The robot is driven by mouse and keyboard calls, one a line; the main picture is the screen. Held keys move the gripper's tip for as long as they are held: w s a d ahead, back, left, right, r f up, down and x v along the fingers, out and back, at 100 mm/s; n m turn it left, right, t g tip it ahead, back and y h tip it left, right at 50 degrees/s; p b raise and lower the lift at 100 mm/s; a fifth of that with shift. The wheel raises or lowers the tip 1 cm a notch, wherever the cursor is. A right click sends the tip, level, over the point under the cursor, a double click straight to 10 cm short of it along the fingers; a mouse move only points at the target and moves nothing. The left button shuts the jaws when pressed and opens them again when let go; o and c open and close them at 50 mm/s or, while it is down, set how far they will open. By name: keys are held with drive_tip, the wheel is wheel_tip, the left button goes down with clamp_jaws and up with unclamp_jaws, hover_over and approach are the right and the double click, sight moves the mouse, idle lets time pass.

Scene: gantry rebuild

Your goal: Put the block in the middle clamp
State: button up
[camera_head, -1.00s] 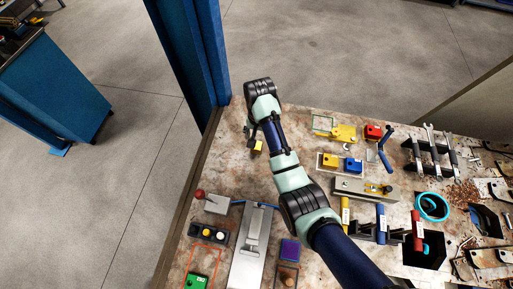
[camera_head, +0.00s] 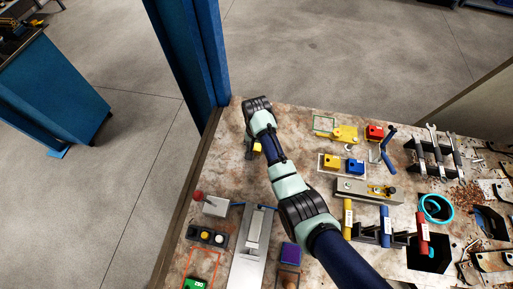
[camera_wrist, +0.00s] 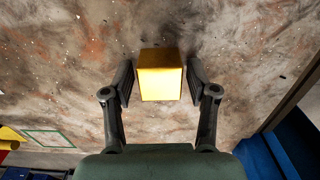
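A yellow block (camera_head: 258,147) lies on the left part of the worktable, partly hidden by my arm. In the wrist view the yellow block (camera_wrist: 160,83) sits between the two fingers of my gripper (camera_wrist: 160,85). A narrow gap shows on each side of it, so the fingers are around it and look open. In the head view my gripper (camera_head: 251,143) is low at the block, mostly hidden. A long grey vise-like device (camera_head: 247,262) stands at the front, and a tan one (camera_head: 350,188) farther right. Which is the middle clamp I cannot tell.
A button box (camera_head: 206,236), a purple block (camera_head: 290,253) and a tray with yellow and blue blocks (camera_head: 343,163) stand on the worktable (camera_head: 215,165). Coloured-handled tools (camera_head: 383,225) and a turquoise ring (camera_head: 436,208) are at right. The table around the block is clear.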

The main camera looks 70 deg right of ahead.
clamp_jaws()
drive_tip(key=shift+r, duration=0.15)
wheel_tip(320, 180, up, 20)
drive_tip(key=p, duration=1)
